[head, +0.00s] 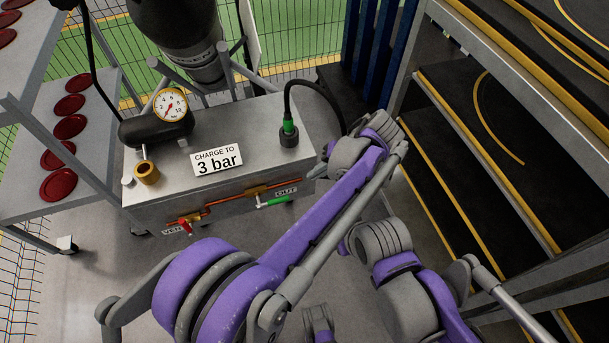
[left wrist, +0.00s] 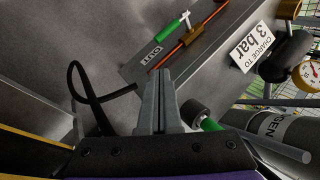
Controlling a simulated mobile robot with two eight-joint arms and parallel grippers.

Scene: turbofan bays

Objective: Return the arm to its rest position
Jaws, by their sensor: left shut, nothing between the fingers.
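My left arm (head: 330,205) reaches up from the lower left of the head view, its wrist just right of the charging cart. My left gripper (head: 317,171) is partly hidden by the wrist, near the cart's right end. In the left wrist view its fingers (left wrist: 160,82) are together and empty, in front of the OUT label (left wrist: 152,56). They appear apart from the cart's parts. My right arm (head: 395,265) is folded at the lower right of the head view. I cannot make out its gripper.
The metal cart (head: 150,208) carries a gauge (head: 171,105), a sign (head: 216,161), a red-handled valve (head: 185,226), a green-handled valve (head: 274,201) and a black hose (head: 318,86). A shelf rack with red discs (head: 58,184) stands left.

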